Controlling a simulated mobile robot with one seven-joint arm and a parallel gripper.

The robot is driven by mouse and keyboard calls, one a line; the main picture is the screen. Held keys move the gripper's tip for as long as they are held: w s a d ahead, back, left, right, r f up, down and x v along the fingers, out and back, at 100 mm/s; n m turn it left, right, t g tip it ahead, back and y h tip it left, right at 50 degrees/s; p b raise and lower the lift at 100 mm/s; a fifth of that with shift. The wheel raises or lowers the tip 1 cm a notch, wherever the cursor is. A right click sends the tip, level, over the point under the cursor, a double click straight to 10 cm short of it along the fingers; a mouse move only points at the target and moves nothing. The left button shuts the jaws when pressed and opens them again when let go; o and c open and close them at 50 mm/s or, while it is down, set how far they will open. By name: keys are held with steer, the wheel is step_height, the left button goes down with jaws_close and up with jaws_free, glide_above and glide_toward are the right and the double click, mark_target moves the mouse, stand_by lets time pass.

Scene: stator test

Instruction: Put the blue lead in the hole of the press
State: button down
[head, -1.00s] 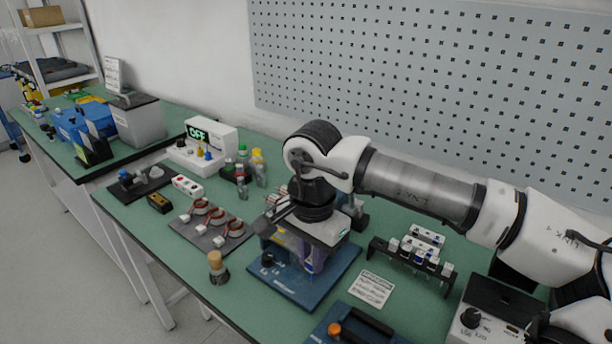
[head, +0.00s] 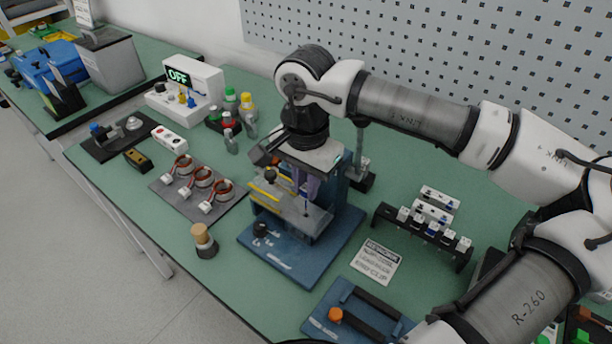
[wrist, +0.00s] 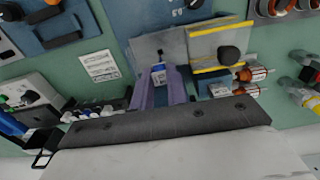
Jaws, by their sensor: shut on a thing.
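The press (head: 300,262) has a blue base, a grey steel plate and a yellow-edged block with a black knob. My gripper (head: 307,195) is over the press, its purple fingers pointing down. In the wrist view the purple fingers (wrist: 161,90) are shut on a small white-and-blue piece, the blue lead (wrist: 158,72). It is in front of the steel plate (wrist: 143,48) of the press. A small dark spot shows on the plate beside the lead; I cannot tell if it is the hole. In the head view the lead is mostly hidden.
A black rack (head: 425,235) with several white-capped pieces stands right of the press. A printed card (head: 377,262) and a blue tray (head: 355,312) lie in front. Copper coils on a plate (head: 200,190), a wooden-topped stamp (head: 203,240) and small bottles (head: 240,110) are left.

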mark_target(306, 211)
steer(key=shift+f+b, duration=0.95)
steer(key=shift+b, duration=0.4)
stand_by(1.3)
steer(key=shift+f+b, duration=1.05)
steer(key=shift+f, duration=0.15)
steer(key=shift+f+b, duration=0.8)
steer(key=shift+b, duration=0.2)
steer(key=c, duration=1.3)
jaws_free()
